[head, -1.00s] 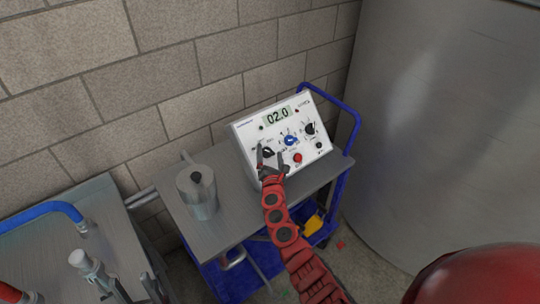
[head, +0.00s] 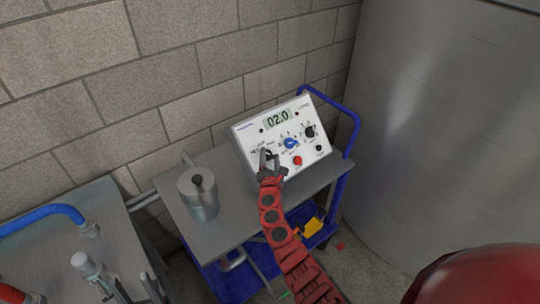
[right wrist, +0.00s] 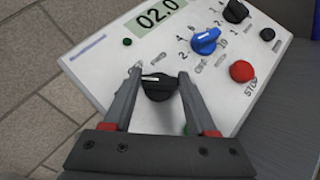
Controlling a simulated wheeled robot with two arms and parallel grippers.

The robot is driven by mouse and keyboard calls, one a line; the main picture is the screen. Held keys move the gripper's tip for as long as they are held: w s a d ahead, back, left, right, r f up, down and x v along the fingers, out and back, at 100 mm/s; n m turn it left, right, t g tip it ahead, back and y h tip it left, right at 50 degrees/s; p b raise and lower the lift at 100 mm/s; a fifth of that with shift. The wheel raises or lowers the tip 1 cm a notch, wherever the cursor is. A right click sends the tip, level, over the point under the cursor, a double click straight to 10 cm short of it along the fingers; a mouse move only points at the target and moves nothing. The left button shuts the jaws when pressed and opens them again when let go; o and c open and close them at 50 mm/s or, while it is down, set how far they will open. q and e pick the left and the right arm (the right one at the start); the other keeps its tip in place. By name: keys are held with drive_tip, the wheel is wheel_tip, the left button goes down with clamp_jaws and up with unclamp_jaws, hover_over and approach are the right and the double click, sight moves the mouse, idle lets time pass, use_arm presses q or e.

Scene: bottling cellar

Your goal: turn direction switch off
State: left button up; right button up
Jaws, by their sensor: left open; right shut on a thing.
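The white control box (head: 284,140) stands on a grey cart, its sloped front showing a display reading 02.0. Its lower-left black knob (right wrist: 159,87), seemingly the direction switch, has a white pointer line lying nearly level in the right wrist view. My right gripper (head: 268,156) is shut on this knob, with one finger on each side; its fingers (right wrist: 160,85) flank it in the right wrist view. Small symbols are printed above the knob.
On the box are a blue knob (right wrist: 205,41), another black knob (right wrist: 236,12) and a red stop button (right wrist: 242,71), close to my right fingers. A metal canister (head: 198,192) stands left of the box. A large steel tank (head: 440,130) fills the right side.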

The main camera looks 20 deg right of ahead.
drive_tip(key=m+g+p, duration=0.1)
drive_tip(key=m+h+p, duration=0.1)
drive_tip(key=shift+a+r+m+g+p, duration=0.15)
drive_tip(key=shift+r+m+g+p, duration=0.15)
drive_tip(key=shift+r+g, duration=0.1)
drive_tip(key=shift+w+m+g+h+p, duration=0.1)
drive_tip(key=shift+m+g+h+p, duration=0.6)
drive_tip(key=shift+m, duration=0.2)
drive_tip(key=shift+m+g+h+p, duration=0.3)
drive_tip(key=shift+m+g+p, duration=0.15)
drive_tip(key=shift+m+g, duration=0.55)
drive_tip(key=shift+f+m+g+p, duration=0.15)
drive_tip(key=shift+m+g+p, duration=0.15)
drive_tip(key=shift+m+g, duration=0.5)
drive_tip(key=shift+m, duration=0.3)
drive_tip(key=o, duration=1.4)
drive_tip(key=shift+c, duration=0.2)
